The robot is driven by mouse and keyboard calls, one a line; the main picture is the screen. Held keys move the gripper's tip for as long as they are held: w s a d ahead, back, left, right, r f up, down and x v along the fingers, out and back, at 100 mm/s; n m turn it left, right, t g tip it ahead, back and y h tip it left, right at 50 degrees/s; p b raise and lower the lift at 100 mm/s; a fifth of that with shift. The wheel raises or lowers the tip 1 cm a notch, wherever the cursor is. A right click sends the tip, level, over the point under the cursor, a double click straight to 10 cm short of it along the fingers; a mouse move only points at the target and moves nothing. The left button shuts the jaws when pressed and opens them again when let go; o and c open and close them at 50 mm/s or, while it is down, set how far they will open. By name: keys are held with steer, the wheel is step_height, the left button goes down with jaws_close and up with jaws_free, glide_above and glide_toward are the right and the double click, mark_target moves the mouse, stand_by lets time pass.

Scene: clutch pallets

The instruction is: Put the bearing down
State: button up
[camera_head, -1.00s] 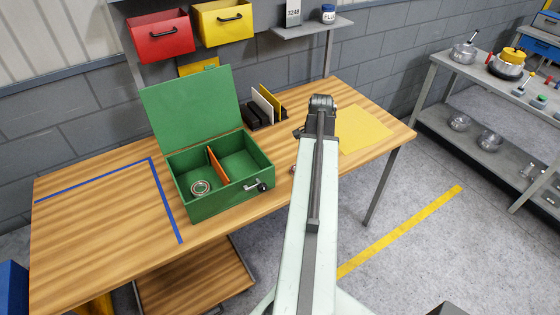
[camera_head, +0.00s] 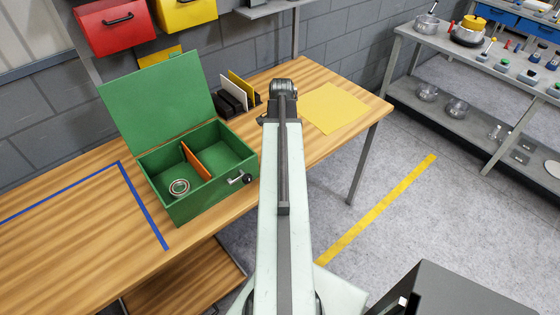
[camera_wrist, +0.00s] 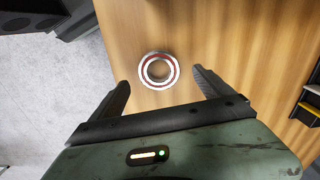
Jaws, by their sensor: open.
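In the wrist view a metal bearing (camera_wrist: 158,85) with a red ring lies flat on the wooden tabletop, between and slightly beyond the tips of my gripper (camera_wrist: 161,78). The fingers are open, with a gap on both sides of the bearing. In the head view my arm hides this bearing and most of the gripper. Another ring-shaped bearing (camera_head: 172,189) lies in the left compartment of the open green box (camera_head: 204,204).
An orange divider (camera_head: 196,160) splits the box, and its lid stands up. A yellow sheet (camera_head: 333,108) lies to the right on the workbench (camera_head: 75,245). Upright panels in a dark rack (camera_head: 233,100) stand behind the box. Blue tape (camera_head: 143,206) marks the left area.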

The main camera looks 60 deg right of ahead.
steer(key=f+b, duration=0.3)
steer(key=f, duration=0.1)
steer(key=shift+a+f, duration=0.1)
steer(key=shift+a, duration=0.1)
steer(key=shift+r, duration=0.2)
steer(key=shift+r, duration=0.1)
jaws_close()
